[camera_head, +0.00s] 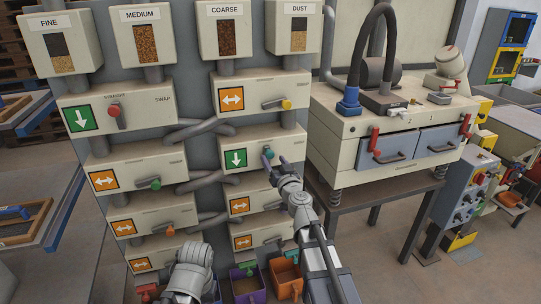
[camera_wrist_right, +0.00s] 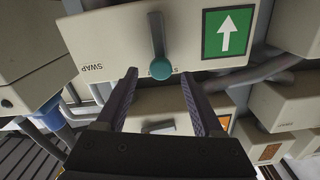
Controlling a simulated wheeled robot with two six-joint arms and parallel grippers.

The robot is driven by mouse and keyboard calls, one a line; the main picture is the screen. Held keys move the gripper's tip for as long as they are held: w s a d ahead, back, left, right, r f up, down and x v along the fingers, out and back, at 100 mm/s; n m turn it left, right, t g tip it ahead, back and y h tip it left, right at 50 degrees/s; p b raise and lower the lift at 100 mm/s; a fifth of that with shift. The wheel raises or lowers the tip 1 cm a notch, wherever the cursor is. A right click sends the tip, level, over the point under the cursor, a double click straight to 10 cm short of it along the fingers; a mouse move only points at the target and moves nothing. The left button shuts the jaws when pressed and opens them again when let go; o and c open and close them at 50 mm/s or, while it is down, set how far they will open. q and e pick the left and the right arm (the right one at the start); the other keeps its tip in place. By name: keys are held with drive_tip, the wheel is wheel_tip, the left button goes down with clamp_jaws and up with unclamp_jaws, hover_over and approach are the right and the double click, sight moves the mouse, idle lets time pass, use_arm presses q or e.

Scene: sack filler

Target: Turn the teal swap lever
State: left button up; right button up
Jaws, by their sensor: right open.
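The teal swap lever (camera_wrist_right: 157,42) is on a cream box with a green arrow sign. In the right wrist view its grey handle runs to a round teal knob (camera_wrist_right: 160,69). In the head view the teal knob (camera_head: 268,154) shows beside the green down-arrow sign. My right gripper (camera_wrist_right: 159,77) is open, with its two dark fingers one on each side of the knob, their tips near it. I cannot tell whether they touch it. In the head view the right gripper (camera_head: 276,168) partly covers this box. A grey part of my left arm shows at the bottom, without its fingers.
Other boxes carry a red lever (camera_head: 114,110), a yellow lever (camera_head: 286,103) and a green lever (camera_head: 155,184). Grey pipes (camera_head: 200,128) cross between the box columns. A sieve machine (camera_head: 385,130) stands close on the right. Coloured bins (camera_head: 248,288) sit below.

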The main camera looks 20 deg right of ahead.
sight(271, 156)
drive_tip(key=w, duration=0.4)
drive_tip(key=shift+w+a, duration=0.1)
drive_tip(key=shift+w, duration=0.15)
drive_tip(key=shift+s, duration=0.1)
clamp_jaws()
idle(1.1)
